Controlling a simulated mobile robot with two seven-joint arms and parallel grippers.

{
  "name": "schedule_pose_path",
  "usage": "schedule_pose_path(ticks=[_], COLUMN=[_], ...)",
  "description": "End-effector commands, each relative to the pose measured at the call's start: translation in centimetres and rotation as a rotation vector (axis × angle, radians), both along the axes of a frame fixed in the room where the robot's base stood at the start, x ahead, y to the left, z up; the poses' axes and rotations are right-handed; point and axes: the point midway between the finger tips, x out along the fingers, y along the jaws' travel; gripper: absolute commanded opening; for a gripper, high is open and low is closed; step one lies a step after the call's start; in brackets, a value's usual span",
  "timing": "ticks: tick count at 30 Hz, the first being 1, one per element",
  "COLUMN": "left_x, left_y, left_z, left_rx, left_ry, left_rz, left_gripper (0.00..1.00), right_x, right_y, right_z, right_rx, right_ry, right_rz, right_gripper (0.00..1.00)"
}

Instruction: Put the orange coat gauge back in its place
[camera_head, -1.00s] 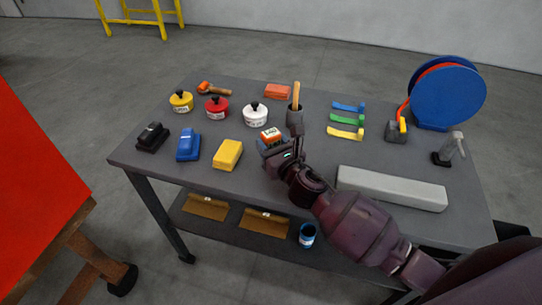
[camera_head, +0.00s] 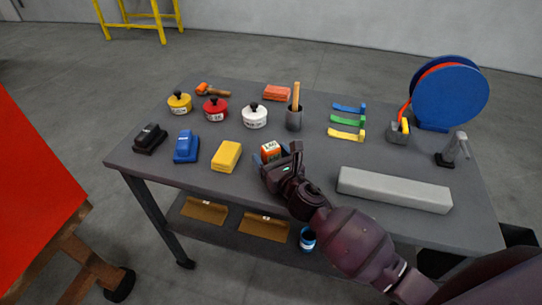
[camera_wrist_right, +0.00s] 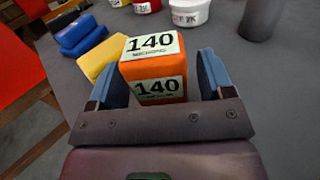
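The orange coat gauge (camera_head: 271,152) is an orange block with white labels reading 140. It is near the front middle of the table (camera_head: 225,188), right of the yellow block. In the right wrist view the gauge (camera_wrist_right: 155,70) stands upright between the blue fingers of my right gripper (camera_wrist_right: 163,85). A gap shows between the gauge and the right-hand finger, so the gripper is open around it. The right gripper also shows in the head view (camera_head: 278,160). I cannot tell for certain whether the gauge touches the table. My left gripper is not in view.
Beside the gauge are a yellow block (camera_head: 227,156), a blue block (camera_head: 186,147) and a black one (camera_head: 150,138). Behind stand a white tin (camera_head: 254,117) and a dark cup (camera_head: 295,119). A long grey bar (camera_head: 394,189) lies to the right.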

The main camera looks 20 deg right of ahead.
Motion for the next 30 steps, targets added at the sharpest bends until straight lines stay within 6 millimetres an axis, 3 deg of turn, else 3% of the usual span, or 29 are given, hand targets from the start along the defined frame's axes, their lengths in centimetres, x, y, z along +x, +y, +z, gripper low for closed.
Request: schedule_pose_path(ticks=[10, 24, 30], left_x=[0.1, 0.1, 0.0], left_y=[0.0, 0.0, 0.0], left_z=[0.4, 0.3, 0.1], left_rx=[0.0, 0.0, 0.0], left_ry=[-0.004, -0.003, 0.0], left_rz=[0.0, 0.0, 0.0], left_gripper=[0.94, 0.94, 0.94], right_x=[-0.5, -8.5, -10.8], right_y=[-0.1, -1.7, -2.1], right_z=[0.4, 0.3, 0.3], right_rx=[-0.001, -0.001, 0.0], right_ry=[0.0, 0.001, 0.0], right_rz=[0.0, 0.0, 0.0], right_gripper=[0.74, 0.74, 0.74])
